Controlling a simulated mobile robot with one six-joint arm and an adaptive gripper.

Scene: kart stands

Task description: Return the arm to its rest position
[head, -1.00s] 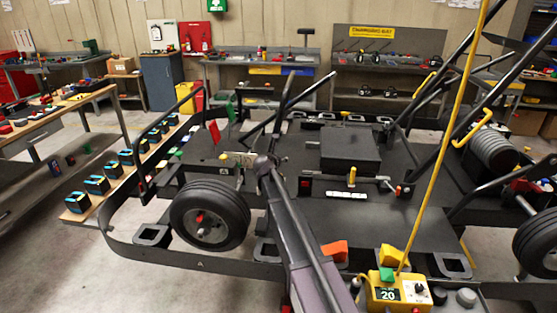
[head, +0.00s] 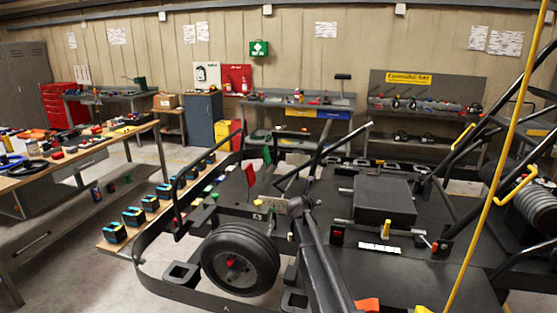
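My arm and my gripper do not show in the head view, so I cannot see the arm's pose or whether the gripper holds anything. A black kart frame (head: 190,292) fills the lower right. Its front wheel (head: 240,258) and a dark sloping column (head: 325,265) show near the bottom edge.
A workbench (head: 85,150) with small parts stands at left. A low wooden shelf (head: 118,243) with blue-black boxes lies beside the kart. A yellow cable (head: 497,170) hangs at right. Benches line the back wall. Bare floor shows at lower left.

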